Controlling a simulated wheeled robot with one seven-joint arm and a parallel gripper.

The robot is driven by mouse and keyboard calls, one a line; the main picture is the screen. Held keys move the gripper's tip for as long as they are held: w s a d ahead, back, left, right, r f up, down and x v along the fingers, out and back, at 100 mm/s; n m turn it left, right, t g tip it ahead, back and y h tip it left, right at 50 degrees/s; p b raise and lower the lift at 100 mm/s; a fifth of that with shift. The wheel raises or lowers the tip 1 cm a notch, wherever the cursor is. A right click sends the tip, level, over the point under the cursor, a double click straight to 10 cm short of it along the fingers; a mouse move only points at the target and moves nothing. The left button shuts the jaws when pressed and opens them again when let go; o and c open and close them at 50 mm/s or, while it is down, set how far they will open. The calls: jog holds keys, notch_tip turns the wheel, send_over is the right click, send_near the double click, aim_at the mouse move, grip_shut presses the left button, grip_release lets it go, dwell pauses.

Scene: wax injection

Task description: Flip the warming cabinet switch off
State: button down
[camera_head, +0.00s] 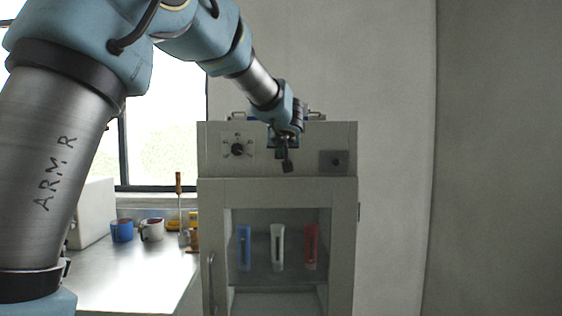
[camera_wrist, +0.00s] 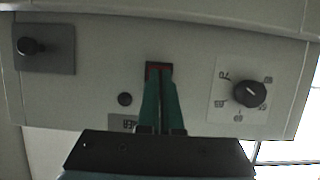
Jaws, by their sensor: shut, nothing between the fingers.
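The warming cabinet (camera_head: 207,190) stands upright in the head view, with a grey front panel above its windowed door. In the wrist view its switch (camera_wrist: 157,66), a dark frame with red inside, sits mid-panel. My gripper (camera_wrist: 158,80) is shut and empty, its green fingers together with their tips over the lower part of the switch. I cannot tell whether the tips touch it, and the fingers hide part of it, so its position is unclear. In the head view my gripper (camera_head: 287,166) hangs before the panel and hides the switch.
A dial (camera_head: 237,150) is left of my gripper and a knob on a dark plate (camera_head: 335,162) is right. The wrist view shows these sides reversed, plus a small dark round part (camera_wrist: 125,99). Blue, white and red items stand inside. Mugs (camera_head: 152,230) stand on the left counter.

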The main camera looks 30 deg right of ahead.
jog(key=shift+p, duration=0.35)
jog(key=shift+r, duration=0.15)
jog(key=shift+w+r, duration=0.1)
jog(key=shift+r, duration=0.8)
jog(key=shift+a, duration=0.1)
